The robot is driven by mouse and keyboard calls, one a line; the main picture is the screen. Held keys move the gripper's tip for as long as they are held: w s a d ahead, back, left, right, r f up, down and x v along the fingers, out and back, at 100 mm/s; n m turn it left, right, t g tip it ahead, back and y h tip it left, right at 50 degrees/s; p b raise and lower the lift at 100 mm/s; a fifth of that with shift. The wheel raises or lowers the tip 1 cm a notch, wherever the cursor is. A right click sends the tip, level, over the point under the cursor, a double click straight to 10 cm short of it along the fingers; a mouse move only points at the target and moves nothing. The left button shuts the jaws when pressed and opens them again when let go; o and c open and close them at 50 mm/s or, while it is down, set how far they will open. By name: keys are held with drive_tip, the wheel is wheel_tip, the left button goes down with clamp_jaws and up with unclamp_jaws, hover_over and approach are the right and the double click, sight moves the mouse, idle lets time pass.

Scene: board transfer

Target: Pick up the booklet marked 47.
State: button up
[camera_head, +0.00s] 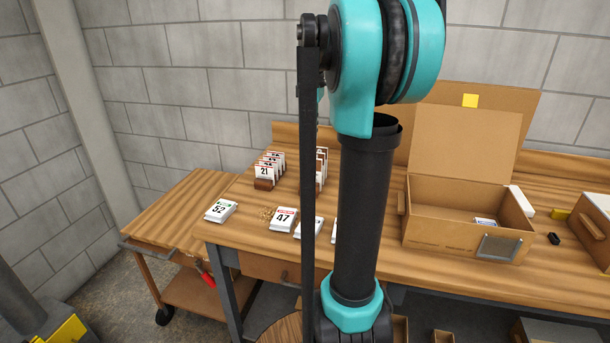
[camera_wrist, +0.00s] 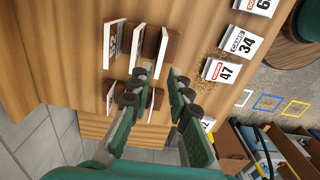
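The booklet marked 47 (camera_head: 284,219) is white with a red strip. It lies flat near the front edge of the wooden table, between the booklet marked 52 and another white booklet. In the wrist view the booklet marked 47 (camera_wrist: 222,71) lies to the right of my gripper, apart from it. My gripper (camera_wrist: 162,72) shows dark green fingers spread apart with nothing held between them. It is over the table near upright cards in wooden holders. In the head view my gripper is not seen; my arm fills the middle.
The booklet marked 52 (camera_head: 220,210) lies left of 47. The booklet marked 34 (camera_wrist: 241,42) lies on its other side. Upright cards, one marked 21 (camera_head: 265,171), stand behind. An open cardboard box (camera_head: 455,236) stands at the right. Brown crumbs (camera_head: 267,213) lie beside 47.

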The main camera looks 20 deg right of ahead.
sight(311, 170)
wheel_tip(311, 170, down, 8)
drive_tip(key=shift+f, duration=0.1)
drive_tip(key=shift+a+f, duration=0.2)
drive_tip(key=shift+f, duration=2.45)
clamp_jaws()
